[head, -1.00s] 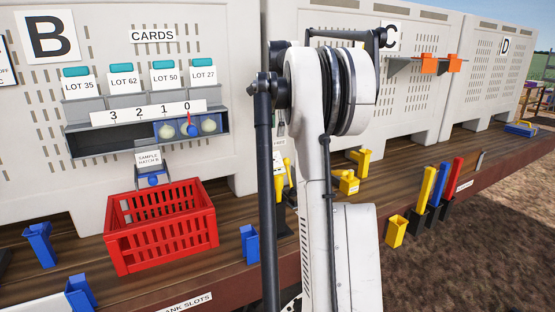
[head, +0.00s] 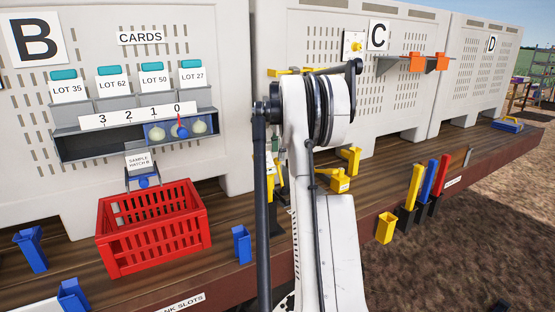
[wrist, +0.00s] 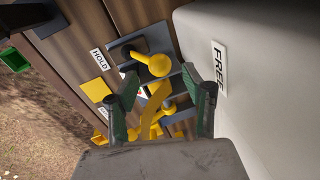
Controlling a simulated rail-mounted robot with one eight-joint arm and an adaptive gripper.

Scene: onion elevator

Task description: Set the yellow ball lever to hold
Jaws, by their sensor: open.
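In the wrist view a yellow ball lever (wrist: 158,66) stands on a grey plate with a dark slot. Its yellow stem runs left from the ball. A HOLD label (wrist: 98,60) lies left of the plate and a FREE label (wrist: 219,66) is on the pale surface at right. My gripper (wrist: 160,78) is open, its two dark green fingers apart, with the ball near the gap between the fingertips. I cannot tell whether they touch it. In the head view my arm mostly hides this spot.
Other yellow parts (wrist: 155,105) show between the fingers. A pale wall (wrist: 265,90) stands close on the right. In the head view a red basket (head: 152,245) and blue holders (head: 242,244) are left of my arm; yellow, blue and red upright pieces (head: 427,180) are to the right.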

